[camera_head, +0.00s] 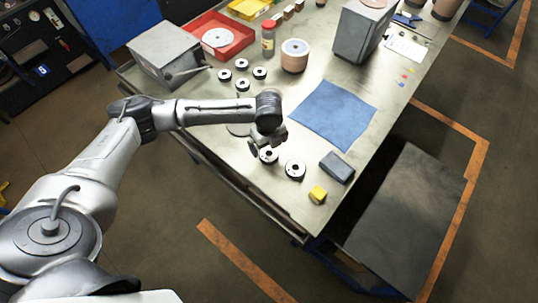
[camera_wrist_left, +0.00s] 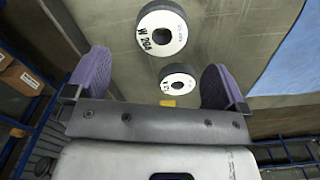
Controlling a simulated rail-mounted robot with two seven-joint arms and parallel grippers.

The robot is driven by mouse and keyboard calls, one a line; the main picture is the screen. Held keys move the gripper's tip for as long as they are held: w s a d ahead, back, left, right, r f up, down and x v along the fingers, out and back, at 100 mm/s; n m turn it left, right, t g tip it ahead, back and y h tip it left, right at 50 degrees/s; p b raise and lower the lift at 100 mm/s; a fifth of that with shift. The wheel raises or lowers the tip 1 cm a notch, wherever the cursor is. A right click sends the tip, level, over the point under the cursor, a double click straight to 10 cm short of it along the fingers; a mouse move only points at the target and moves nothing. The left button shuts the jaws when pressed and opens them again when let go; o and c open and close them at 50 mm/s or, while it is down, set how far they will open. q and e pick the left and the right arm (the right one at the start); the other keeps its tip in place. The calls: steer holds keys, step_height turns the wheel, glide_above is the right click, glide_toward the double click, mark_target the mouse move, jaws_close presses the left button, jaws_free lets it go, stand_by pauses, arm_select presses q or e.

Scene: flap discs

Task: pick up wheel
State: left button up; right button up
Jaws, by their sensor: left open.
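Two round wheels with white faces and dark rims lie flat near the front edge of the table. One wheel (camera_head: 269,158) is under my left gripper (camera_head: 268,142), and the other wheel (camera_head: 295,174) is just to its right. In the left wrist view, one wheel marked "W 204" (camera_wrist_left: 143,38) is at the top and a second wheel (camera_wrist_left: 178,84) is below it. My left gripper (camera_wrist_left: 156,66) shows two purple finger pads spread wide, with nothing held between them. The gap to the wheels is hard to judge. My right gripper is not in view.
Several similar wheels (camera_head: 225,78) lie farther back on the table (camera_head: 215,125). A blue cloth (camera_head: 335,112), a dark block (camera_head: 337,167) and a yellow block (camera_head: 317,194) are to the right.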

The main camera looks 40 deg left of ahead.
mark_target(269, 153)
arm_select(q)
steer(key=shift+w+f+b, duration=0.1)
steer(key=shift+f+b, duration=0.35)
steer(key=shift+f, duration=3.05)
steer(key=shift+c, duration=0.4)
steer(key=c, duration=1)
steer(key=shift+o, duration=0.2)
steer(key=shift+r, duration=0.15)
